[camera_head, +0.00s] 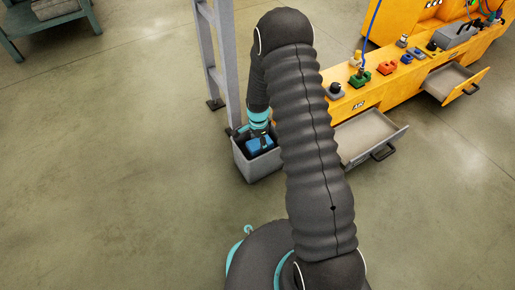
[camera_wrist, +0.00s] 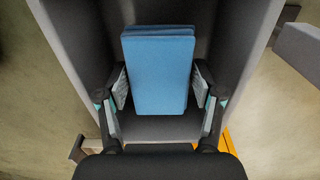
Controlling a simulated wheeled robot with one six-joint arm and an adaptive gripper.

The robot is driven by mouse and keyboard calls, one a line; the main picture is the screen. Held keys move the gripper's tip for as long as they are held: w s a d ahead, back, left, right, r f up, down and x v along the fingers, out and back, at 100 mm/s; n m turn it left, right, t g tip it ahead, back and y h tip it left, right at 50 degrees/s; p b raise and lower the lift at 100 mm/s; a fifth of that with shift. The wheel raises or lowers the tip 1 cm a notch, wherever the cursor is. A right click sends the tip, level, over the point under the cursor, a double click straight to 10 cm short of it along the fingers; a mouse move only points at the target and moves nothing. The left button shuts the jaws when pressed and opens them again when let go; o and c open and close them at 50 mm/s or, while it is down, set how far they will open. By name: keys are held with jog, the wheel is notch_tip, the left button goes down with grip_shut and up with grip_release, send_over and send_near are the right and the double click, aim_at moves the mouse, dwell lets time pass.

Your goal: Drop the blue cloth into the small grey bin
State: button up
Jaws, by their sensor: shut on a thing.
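The blue cloth (camera_wrist: 158,72) is a folded, flat-sided bundle between the fingers of my gripper (camera_wrist: 160,90) in the wrist view. My gripper is shut on it. In the head view the cloth (camera_head: 260,144) shows as a blue patch within the mouth of the small grey bin (camera_head: 262,170). The bin stands on the floor beside a grey post, and its walls surround the cloth in the wrist view (camera_wrist: 245,40). My gripper (camera_head: 262,138) points down at the bin's opening. Whether the cloth touches the bin's floor cannot be told.
A grey upright frame (camera_head: 222,60) stands right behind the bin. An orange workbench (camera_head: 372,92) with small coloured parts is at the right, with open drawers (camera_head: 368,138) jutting out. A teal table (camera_head: 50,35) is at the far left. The floor at left is clear.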

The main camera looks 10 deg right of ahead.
aim_at(258, 148)
jog(key=shift+f, duration=1.8)
jog(key=shift+a+b, duration=0.1)
jog(key=shift+b, duration=0.2)
jog(key=shift+f, duration=0.15)
jog(key=o, duration=1.2)
